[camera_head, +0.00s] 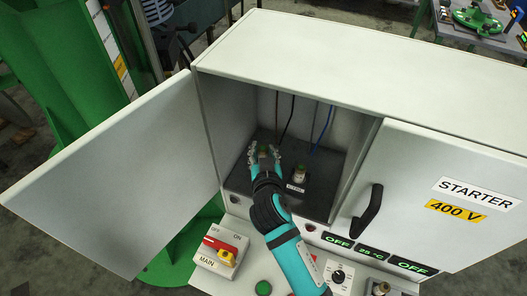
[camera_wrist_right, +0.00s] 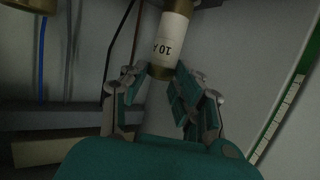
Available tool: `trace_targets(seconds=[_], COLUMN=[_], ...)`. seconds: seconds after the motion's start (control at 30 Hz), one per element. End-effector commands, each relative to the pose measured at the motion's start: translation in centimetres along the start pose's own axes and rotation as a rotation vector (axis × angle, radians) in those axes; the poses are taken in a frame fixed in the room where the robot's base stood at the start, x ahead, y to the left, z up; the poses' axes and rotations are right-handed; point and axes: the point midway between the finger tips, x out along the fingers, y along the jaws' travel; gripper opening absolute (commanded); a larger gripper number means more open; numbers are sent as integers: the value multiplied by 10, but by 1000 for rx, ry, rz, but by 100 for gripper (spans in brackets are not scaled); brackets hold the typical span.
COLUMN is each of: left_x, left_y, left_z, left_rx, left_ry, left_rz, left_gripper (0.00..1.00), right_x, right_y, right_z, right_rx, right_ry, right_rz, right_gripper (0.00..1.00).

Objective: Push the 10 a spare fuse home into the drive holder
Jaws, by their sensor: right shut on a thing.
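My right gripper (camera_head: 264,152) reaches into the open cabinet (camera_head: 334,132), toward the left part of its dark inner shelf. In the wrist view my right gripper (camera_wrist_right: 160,88) is shut on the 10 A fuse (camera_wrist_right: 172,38), a pale cylinder with a "10 A" label and a brass end cap between the fingertips. Another pale fuse (camera_head: 299,174) stands upright right of the gripper, behind a small label plate (camera_head: 296,188).
The left door (camera_head: 120,180) stands open; the right door (camera_head: 450,200), with a black handle (camera_head: 367,211), is shut. Wires (camera_head: 289,118) hang at the back. A red and yellow main switch (camera_head: 220,248) and another small cylinder (camera_head: 380,288) are in front.

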Motion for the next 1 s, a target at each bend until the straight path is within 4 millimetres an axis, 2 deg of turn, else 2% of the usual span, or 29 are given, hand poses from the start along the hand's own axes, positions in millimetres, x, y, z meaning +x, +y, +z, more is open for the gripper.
trace_targets(seconds=[1.0], left_x=[24], left_y=[1], left_z=[3], left_rx=[0], left_ry=[-1], left_rz=[0], left_gripper=[48], right_x=[8], right_y=[0], right_z=[26], right_rx=[3], right_ry=[-1], right_rz=[0], right_gripper=[0])
